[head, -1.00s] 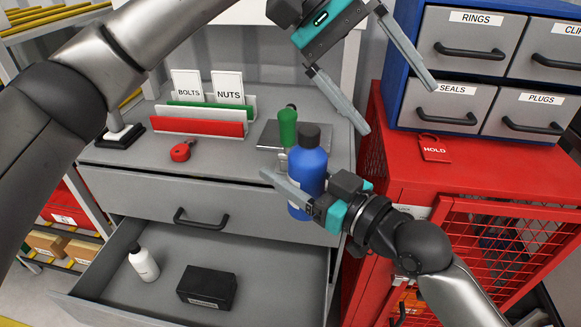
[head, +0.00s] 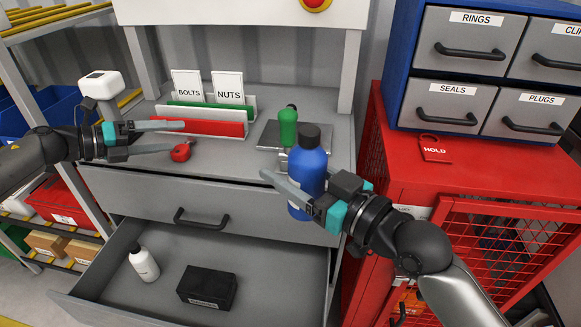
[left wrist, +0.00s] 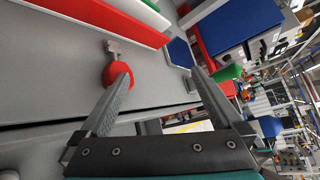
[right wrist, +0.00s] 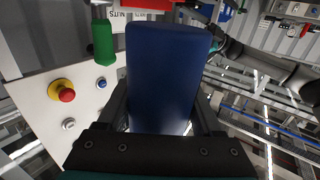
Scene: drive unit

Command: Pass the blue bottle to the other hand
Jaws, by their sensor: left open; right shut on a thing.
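The blue bottle (head: 308,168) with a black cap is held upright in front of the counter's right end. My right gripper (head: 305,193) is shut on it. In the right wrist view the bottle (right wrist: 168,75) fills the space between the fingers. My left gripper (head: 180,137) is open and empty at the counter's left side, pointing right, well apart from the bottle.
A green bottle (head: 288,128) stands on a metal plate behind the blue bottle. Bolts and nuts racks (head: 200,126) stand behind. The open drawer (head: 270,275) holds a white bottle (head: 144,263) and black box (head: 207,287).

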